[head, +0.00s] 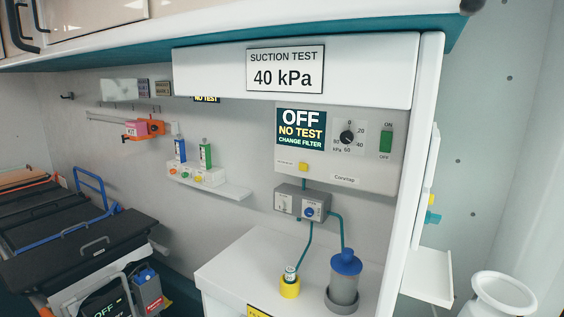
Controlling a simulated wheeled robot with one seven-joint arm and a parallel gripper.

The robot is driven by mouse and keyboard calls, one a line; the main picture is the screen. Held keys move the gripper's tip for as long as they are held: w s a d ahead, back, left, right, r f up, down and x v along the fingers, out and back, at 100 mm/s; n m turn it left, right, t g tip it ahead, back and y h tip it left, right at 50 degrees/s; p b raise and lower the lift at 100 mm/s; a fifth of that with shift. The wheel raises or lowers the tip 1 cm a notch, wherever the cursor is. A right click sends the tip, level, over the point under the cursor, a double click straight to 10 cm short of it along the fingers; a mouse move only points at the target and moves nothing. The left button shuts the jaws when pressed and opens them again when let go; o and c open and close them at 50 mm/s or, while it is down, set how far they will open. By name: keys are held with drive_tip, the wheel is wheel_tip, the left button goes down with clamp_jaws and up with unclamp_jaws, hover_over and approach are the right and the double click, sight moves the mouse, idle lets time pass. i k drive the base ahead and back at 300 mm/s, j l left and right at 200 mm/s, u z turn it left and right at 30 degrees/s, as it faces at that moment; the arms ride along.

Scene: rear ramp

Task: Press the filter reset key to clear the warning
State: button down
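The suction unit (368,165) is a grey panel on the wall under a white sign reading "SUCTION TEST 40 kPa" (285,68). Its display (301,129) reads OFF, NO TEST and CHANGE FILTER. A small yellow key (303,167) sits just below the display, beside a tiny label too small to read; I take it for the filter reset key. A black kPa dial (347,138) and a green ON/OFF rocker switch (386,142) are to the right. My gripper is not in view, and nothing touches the panel.
A grey valve box (288,200) with a blue knob hangs below the panel, with teal hoses running down. A blue-lidded canister (344,278) and a yellow holder (289,287) stand on the white counter (235,272). A white upright edge (417,150) bounds the panel's right side.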

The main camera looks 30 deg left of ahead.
sight(302, 167)
drive_tip(key=j, duration=1.95)
drive_tip(key=i, duration=0.6)
drive_tip(key=l+z, duration=0.05)
